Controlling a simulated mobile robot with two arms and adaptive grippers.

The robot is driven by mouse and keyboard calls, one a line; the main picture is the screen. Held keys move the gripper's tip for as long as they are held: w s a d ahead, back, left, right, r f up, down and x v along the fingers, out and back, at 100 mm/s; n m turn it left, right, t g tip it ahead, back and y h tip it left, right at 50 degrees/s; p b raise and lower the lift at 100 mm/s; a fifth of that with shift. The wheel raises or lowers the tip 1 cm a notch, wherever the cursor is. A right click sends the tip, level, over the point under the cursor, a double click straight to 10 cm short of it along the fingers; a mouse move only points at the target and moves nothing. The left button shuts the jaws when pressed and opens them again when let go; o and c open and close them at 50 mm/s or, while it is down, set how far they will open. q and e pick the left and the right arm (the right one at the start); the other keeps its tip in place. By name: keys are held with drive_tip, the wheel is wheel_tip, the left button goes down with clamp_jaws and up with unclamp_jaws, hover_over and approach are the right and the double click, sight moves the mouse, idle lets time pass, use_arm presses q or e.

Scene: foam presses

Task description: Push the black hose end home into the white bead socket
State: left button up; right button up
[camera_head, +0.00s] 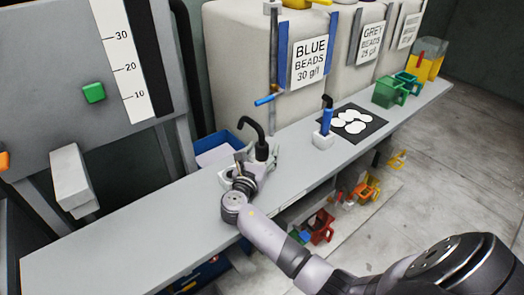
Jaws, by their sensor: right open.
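A black hooked hose (254,126) rises from the bench beside my right gripper (250,162). Its lower end is hidden by or close against the gripper. My right gripper is open; its arm reaches in from the lower right and its fingers are at the foot of the hose. A white piece (227,178) shows on the bench just left of the gripper, partly covered by it; I cannot tell whether it is the bead socket. I cannot tell whether the hose end touches a socket. My left gripper is not in view.
The grey bench (125,235) is clear at front left. A blue tray (217,140) stands behind the hose. A white block (323,139) holds a blue, black-topped piece. Beyond are a black mat (372,133) with white discs and green jugs (387,92).

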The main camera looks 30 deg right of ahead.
drive_tip(key=v, duration=1.2)
